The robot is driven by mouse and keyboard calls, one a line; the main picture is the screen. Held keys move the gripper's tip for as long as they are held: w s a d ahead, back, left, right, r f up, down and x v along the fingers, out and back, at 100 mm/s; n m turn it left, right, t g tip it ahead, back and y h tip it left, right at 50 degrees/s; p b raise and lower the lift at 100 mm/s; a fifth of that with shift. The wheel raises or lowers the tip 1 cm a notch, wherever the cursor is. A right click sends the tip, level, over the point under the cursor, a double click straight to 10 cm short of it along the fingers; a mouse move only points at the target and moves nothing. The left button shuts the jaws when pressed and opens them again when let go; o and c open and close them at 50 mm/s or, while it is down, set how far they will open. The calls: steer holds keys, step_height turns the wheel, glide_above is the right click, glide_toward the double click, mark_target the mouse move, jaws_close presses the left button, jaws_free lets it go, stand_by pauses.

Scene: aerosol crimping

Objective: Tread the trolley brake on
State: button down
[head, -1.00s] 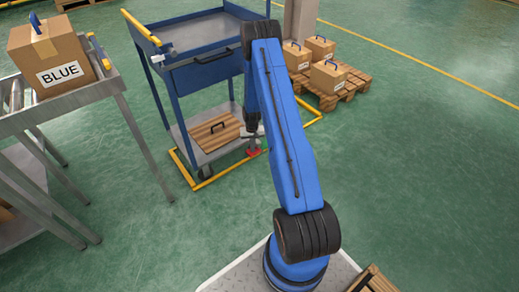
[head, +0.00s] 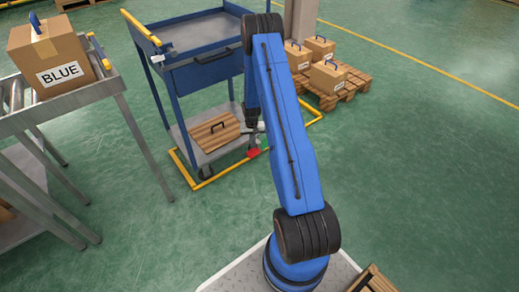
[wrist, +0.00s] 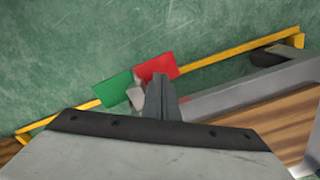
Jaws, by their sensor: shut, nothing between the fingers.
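The blue trolley (head: 203,71) stands left of my arm. Its brake pedal has a red plate (head: 253,153) low at the trolley's near right corner. In the wrist view the red plate (wrist: 156,67) sits beside a green plate (wrist: 114,92), with a pale piece between them. My gripper (head: 254,138) is shut and empty, pointing down just above the red plate. In the wrist view its fingertips (wrist: 159,82) overlap the red plate's lower edge. I cannot tell whether they touch it, nor how far the pedal is tilted.
A yellow floor frame (head: 205,183) surrounds the trolley's foot. A wooden case (head: 214,131) lies on its lower shelf. A roller conveyor (head: 70,97) with a box marked BLUE (head: 58,61) is at left. Boxes on a pallet (head: 347,93) stand behind. The floor at right is clear.

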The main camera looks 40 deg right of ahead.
step_height(320, 180, up, 5)
steer(key=shift+f, duration=0.2)
stand_by(0.5)
steer(key=shift+s, duration=0.15)
stand_by(0.3)
